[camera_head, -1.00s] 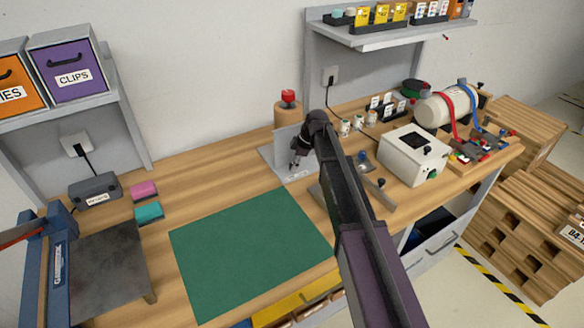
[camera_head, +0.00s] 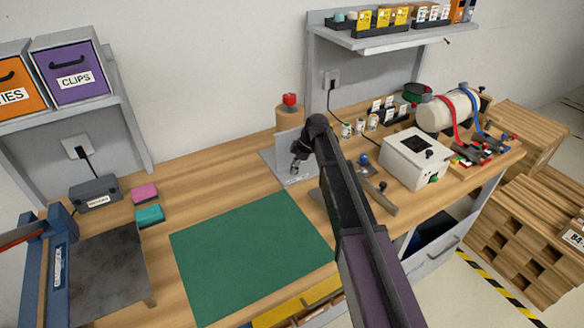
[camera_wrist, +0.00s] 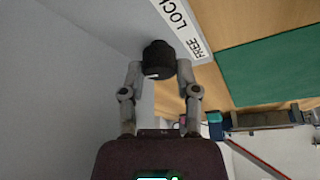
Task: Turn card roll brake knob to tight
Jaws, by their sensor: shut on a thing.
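A black round knob (camera_wrist: 158,58) with a short white mark sits between my fingertips in the wrist view. My gripper (camera_wrist: 160,78) is shut on it, one finger on each side. Beside the knob is a white label strip (camera_wrist: 186,28) reading "FREE" and "LOCK"; I see no "tight" wording. A brown roll (camera_head: 289,117) with a red top (camera_head: 290,99) stands just behind the bracket.
A green mat (camera_head: 250,255) lies in front of the bracket. A white box (camera_head: 416,160) and a metal bar (camera_head: 383,200) are to the right. Pink (camera_head: 144,191) and teal (camera_head: 150,215) blocks lie left. A wall rises behind.

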